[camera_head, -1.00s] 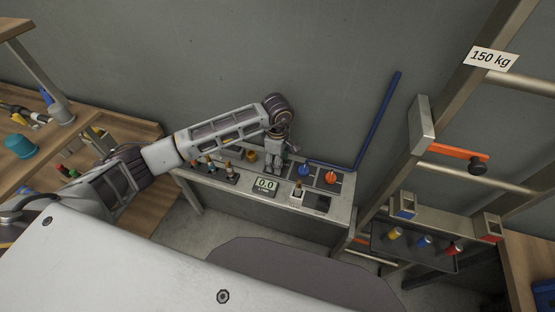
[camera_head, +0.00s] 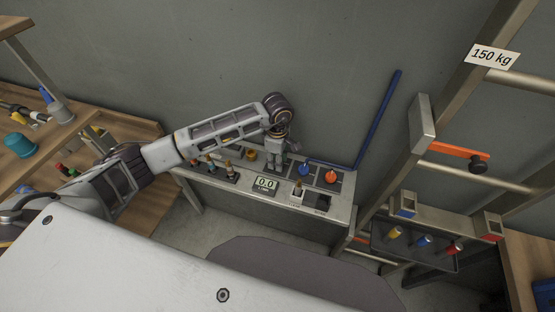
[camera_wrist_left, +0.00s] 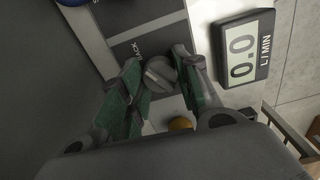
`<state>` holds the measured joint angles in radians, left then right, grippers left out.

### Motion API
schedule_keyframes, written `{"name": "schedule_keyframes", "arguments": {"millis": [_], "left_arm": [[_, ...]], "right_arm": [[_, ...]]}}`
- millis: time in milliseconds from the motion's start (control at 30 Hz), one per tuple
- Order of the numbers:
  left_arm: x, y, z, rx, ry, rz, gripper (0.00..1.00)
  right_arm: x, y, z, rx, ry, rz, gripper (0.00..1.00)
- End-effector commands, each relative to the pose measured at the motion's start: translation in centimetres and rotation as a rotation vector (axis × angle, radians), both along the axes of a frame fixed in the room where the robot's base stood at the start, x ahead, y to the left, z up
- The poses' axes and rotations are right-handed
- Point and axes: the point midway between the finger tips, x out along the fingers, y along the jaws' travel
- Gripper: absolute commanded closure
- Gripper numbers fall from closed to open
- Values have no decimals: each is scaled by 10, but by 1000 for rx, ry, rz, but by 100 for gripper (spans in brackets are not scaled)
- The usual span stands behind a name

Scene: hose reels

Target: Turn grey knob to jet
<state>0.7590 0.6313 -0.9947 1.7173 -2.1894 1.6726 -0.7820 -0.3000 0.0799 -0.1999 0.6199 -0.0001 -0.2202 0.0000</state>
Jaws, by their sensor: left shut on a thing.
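The grey knob (camera_wrist_left: 160,74) shows in the left wrist view between the green-padded fingers of my left gripper (camera_wrist_left: 161,76). The fingers are shut on its sides. A dark label strip beside it has white lettering, partly covered, ending in "ACK". I cannot read which setting the knob points to. In the head view my left gripper (camera_head: 276,166) reaches down to the bench panel and hides the knob. A flow display (camera_wrist_left: 243,47) reads 0.0 L/MIN; it also shows in the head view (camera_head: 265,185). My right gripper is not in view.
A blue knob (camera_head: 304,170) and an orange knob (camera_head: 331,177) stand right of the gripper. A yellow knob (camera_head: 251,154) is close on its left. A blue pipe (camera_head: 379,117) rises along the wall. A metal rack (camera_head: 443,158) stands at the right.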

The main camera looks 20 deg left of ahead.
Motion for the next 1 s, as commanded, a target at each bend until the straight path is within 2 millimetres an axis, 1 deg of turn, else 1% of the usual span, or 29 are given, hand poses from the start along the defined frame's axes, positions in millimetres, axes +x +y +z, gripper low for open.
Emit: {"name": "schedule_keyframes", "arguments": {"millis": [367,1000], "left_arm": [[1,0,-1,0,-3,152,91],[1,0,-1,-1,-3,604,92]], "right_arm": [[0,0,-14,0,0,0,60],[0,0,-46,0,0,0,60]]}}
